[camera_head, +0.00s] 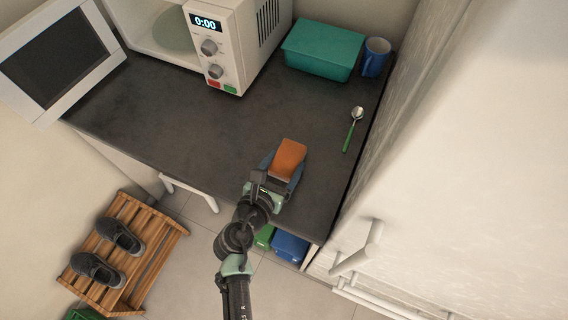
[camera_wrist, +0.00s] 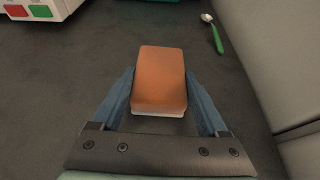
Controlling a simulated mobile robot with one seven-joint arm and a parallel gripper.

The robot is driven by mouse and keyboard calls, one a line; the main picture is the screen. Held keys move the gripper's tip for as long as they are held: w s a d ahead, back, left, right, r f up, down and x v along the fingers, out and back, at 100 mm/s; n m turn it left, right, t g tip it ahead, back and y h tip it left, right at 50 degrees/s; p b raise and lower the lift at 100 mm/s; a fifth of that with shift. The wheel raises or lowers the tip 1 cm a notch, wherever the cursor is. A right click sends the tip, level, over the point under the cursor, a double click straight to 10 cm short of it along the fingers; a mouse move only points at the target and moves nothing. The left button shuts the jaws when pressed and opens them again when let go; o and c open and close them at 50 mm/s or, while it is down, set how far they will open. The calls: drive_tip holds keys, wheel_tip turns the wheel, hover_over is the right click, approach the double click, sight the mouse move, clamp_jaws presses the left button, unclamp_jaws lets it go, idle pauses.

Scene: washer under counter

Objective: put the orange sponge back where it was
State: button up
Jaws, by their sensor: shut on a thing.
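The orange sponge (camera_head: 289,158) is an orange block with a pale layer underneath. It is over the front right part of the dark counter. In the wrist view the sponge (camera_wrist: 160,78) sits between the two blue fingers of my gripper (camera_wrist: 160,100), which is shut on it. My gripper also shows in the head view (camera_head: 284,166), reaching in from the front edge. I cannot tell whether the sponge touches the counter or is held just above it.
A white microwave (camera_head: 222,50) with its door (camera_head: 60,58) open stands at the back left. A teal box (camera_head: 322,52) and blue mug (camera_head: 375,58) stand at the back right. A green-handled spoon (camera_head: 352,130) lies right of the sponge. The counter's (camera_head: 180,120) middle and left are clear.

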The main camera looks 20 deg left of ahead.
drive_tip(key=o, duration=1.1)
drive_tip(key=shift+f, duration=0.1)
drive_tip(key=shift+o, duration=0.2)
drive_tip(key=shift+r, duration=0.2)
drive_tip(key=v, duration=1.2)
drive_tip(key=shift+s+b, duration=0.1)
drive_tip(key=shift+b, duration=0.2)
drive_tip(key=shift+f, duration=0.1)
